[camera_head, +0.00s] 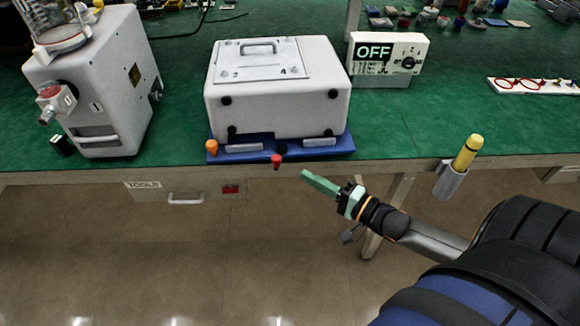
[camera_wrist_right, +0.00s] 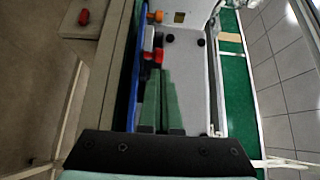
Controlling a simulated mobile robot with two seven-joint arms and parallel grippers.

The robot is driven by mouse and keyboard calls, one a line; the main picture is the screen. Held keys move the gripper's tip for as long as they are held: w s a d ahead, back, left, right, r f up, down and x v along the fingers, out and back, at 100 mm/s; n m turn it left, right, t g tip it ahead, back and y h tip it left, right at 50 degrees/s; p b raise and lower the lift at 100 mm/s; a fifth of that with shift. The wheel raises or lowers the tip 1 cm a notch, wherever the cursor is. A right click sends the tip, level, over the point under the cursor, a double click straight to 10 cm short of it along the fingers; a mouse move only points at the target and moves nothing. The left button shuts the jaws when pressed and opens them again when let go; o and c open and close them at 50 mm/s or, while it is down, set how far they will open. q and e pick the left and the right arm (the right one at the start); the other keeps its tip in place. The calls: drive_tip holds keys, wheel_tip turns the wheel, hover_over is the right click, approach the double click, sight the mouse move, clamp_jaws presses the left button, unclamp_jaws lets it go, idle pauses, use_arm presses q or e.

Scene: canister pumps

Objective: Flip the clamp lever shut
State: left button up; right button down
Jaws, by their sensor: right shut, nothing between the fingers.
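A white box-shaped unit (camera_head: 275,112) with a handled lid panel sits on a blue base (camera_head: 213,156) at the table's front edge. A red-tipped part (camera_head: 276,161), which looks like the clamp lever's end, projects at the front of the base. It also shows in the right wrist view (camera_wrist_right: 158,56), just beyond the fingertips. An orange knob (camera_head: 211,146) is at the base's left corner. My right gripper (camera_head: 306,175), with green fingers, is shut and empty, a little right of and below the red tip in the head view. Contact cannot be told. My left gripper is out of view.
A white pump unit (camera_head: 97,92) stands at the left. A white OFF box (camera_head: 388,52) stands behind to the right. A yellow-topped cylinder (camera_head: 467,152) sits in a holder on the table's front edge. Green table is clear between these.

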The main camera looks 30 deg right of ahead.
sight(279, 161)
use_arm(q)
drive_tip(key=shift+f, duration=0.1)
use_arm(e)
drive_tip(key=x, duration=0.6)
drive_tip(key=shift+w, duration=0.25)
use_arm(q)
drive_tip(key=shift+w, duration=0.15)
use_arm(e)
drive_tip(key=shift+a, duration=0.15)
